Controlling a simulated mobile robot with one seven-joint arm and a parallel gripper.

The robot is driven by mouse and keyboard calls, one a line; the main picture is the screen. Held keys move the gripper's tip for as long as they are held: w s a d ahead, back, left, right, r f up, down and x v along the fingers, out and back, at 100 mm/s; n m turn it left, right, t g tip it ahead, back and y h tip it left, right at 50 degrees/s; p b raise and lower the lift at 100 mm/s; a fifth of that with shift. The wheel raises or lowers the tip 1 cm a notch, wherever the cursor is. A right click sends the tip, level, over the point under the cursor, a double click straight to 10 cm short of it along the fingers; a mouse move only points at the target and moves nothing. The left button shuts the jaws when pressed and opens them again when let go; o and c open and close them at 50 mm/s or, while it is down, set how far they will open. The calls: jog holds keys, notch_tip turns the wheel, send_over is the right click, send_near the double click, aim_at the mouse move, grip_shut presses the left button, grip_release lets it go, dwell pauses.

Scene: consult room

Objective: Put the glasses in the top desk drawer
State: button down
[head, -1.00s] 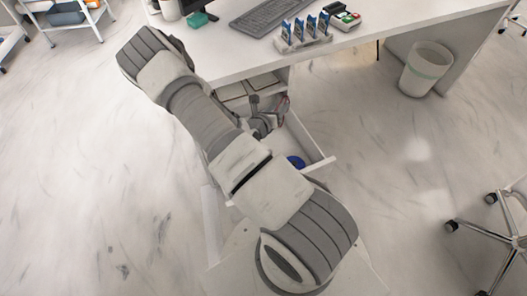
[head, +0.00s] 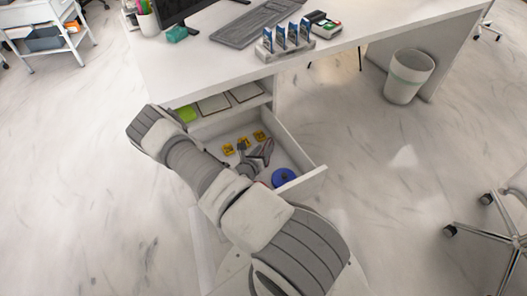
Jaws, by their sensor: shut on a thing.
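The top desk drawer (head: 301,146) is pulled out from the white desk (head: 190,75), below an open shelf. My gripper (head: 266,148) is over or inside the drawer, above its middle. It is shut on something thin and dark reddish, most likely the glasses. They are mostly hidden by the fingers and too small to make out clearly. I cannot tell whether they touch the drawer floor. My arm covers the drawer's left front part.
The drawer holds several small yellow items (head: 243,142) at the back and a blue round object (head: 283,177) near the front. The shelf above holds flat trays (head: 214,104). A bin (head: 409,75) and a wheeled chair (head: 500,215) stand right, with free floor between.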

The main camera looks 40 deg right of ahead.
jog(key=shift+f, duration=0.15)
jog(key=shift+c, duration=1.7)
grip_release()
